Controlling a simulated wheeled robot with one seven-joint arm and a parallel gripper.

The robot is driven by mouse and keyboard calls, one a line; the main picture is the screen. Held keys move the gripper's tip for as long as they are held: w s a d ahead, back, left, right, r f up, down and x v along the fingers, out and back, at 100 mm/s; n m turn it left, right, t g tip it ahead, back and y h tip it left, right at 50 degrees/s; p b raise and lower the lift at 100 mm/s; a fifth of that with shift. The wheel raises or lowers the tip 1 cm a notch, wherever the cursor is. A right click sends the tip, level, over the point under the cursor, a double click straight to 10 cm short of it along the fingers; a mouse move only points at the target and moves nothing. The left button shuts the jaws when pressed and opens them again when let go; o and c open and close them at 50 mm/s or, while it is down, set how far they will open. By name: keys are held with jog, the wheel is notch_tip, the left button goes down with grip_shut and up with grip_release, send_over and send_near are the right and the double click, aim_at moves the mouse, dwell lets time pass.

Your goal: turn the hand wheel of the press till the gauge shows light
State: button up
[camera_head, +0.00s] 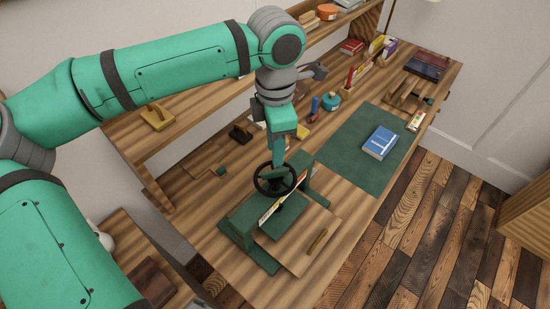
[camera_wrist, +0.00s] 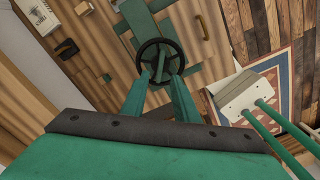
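The press (camera_head: 243,238) is a green frame on the near part of the plank workbench. Its black hand wheel (camera_head: 259,190) lies flat on top; in the wrist view the wheel (camera_wrist: 139,52) shows as a dark ring with a green centre. A narrow pale strip with some red, perhaps the gauge (camera_head: 268,214), is on the press; its reading is too small to tell. My gripper (camera_head: 276,174) points down at the wheel. In the wrist view its two fingers (camera_wrist: 162,78) stand apart, with their tips at the wheel's near side. Contact with the rim is unclear.
A wooden board with a handle (camera_head: 318,241) lies beside the press. A blue book (camera_head: 380,143) rests on a green mat (camera_head: 347,166). A teal pot (camera_head: 331,102), a black block (camera_head: 240,134) and small tools stand farther back. A raised shelf (camera_head: 181,116) runs along the back.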

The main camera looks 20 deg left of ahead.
jog(key=shift+r, duration=1.55)
